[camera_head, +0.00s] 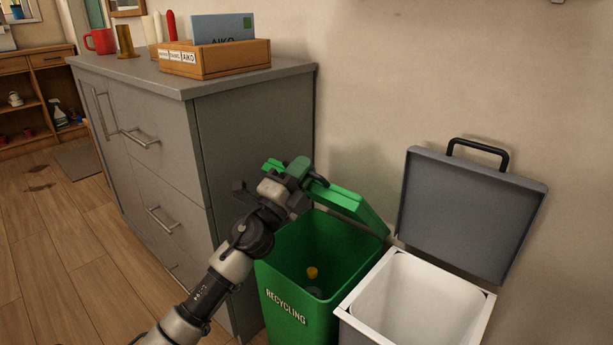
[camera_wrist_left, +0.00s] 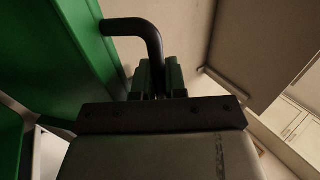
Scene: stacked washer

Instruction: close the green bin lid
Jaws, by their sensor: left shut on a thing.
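The green bin (camera_head: 300,306) stands on the floor beside the grey cabinet, with "RECYCLING" on its front. Its green lid (camera_head: 350,205) is raised and tilted back toward the wall. My left gripper (camera_head: 304,174) is at the lid's upper edge and shut on the lid's black handle (camera_head: 318,180). In the left wrist view, the black handle (camera_wrist_left: 135,27) runs down between the fingers (camera_wrist_left: 158,80), with the green lid (camera_wrist_left: 65,50) at the left. Part of the lid is hidden behind the gripper. My right gripper is not in view.
A white bin (camera_head: 418,295) with its grey lid (camera_head: 468,205) raised stands right of the green bin. The grey cabinet (camera_head: 255,140) is close on the left, with a wooden box (camera_head: 215,60) on top. The wall is close behind.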

